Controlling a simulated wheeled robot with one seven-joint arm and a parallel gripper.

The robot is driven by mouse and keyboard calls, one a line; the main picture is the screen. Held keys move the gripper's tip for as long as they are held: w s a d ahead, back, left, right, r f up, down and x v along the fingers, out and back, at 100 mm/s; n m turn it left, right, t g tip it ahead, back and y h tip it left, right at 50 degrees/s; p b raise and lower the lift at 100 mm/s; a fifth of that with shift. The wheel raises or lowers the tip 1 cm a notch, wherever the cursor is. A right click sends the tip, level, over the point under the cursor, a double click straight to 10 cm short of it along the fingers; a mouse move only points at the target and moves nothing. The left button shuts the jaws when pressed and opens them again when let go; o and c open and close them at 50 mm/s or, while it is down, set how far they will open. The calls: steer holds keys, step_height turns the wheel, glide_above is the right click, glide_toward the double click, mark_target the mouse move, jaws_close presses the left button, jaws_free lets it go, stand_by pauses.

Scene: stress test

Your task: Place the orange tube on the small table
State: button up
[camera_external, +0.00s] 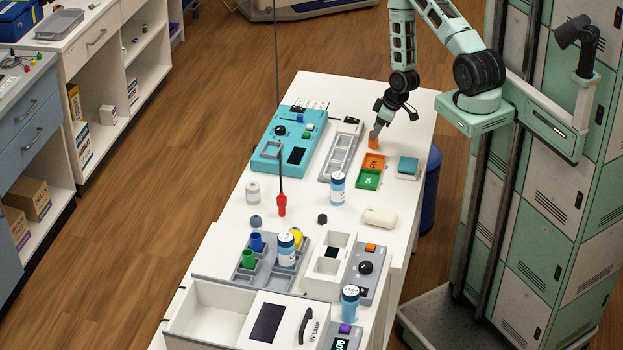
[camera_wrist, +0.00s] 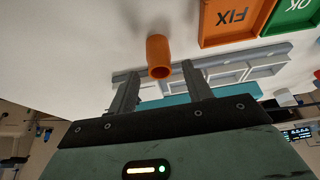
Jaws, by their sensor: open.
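The orange tube (camera_external: 374,143) stands on the white table (camera_external: 350,88) below my gripper (camera_external: 378,130), just behind the orange FIX tray. In the wrist view the tube (camera_wrist: 157,52) shows its open end toward the camera, at the gap between my gripper's two spread fingers (camera_wrist: 162,74). The fingers are apart, with visible space on both sides of the tube. I cannot tell how far down the fingers reach along it. No separate table is labelled as the small one; I cannot tell which surface that is.
The FIX tray (camera_external: 373,164) and green OK tray (camera_external: 367,180) lie close to the tube. A grey slotted rack (camera_external: 342,150) and a teal device (camera_external: 272,155) stand left. A teal-topped block (camera_external: 408,167) is right. The table's far end is mostly clear.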

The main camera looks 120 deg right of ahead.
steer(key=p+v, duration=0.3)
steer(key=v, duration=0.5)
steer(key=shift+f, duration=0.1)
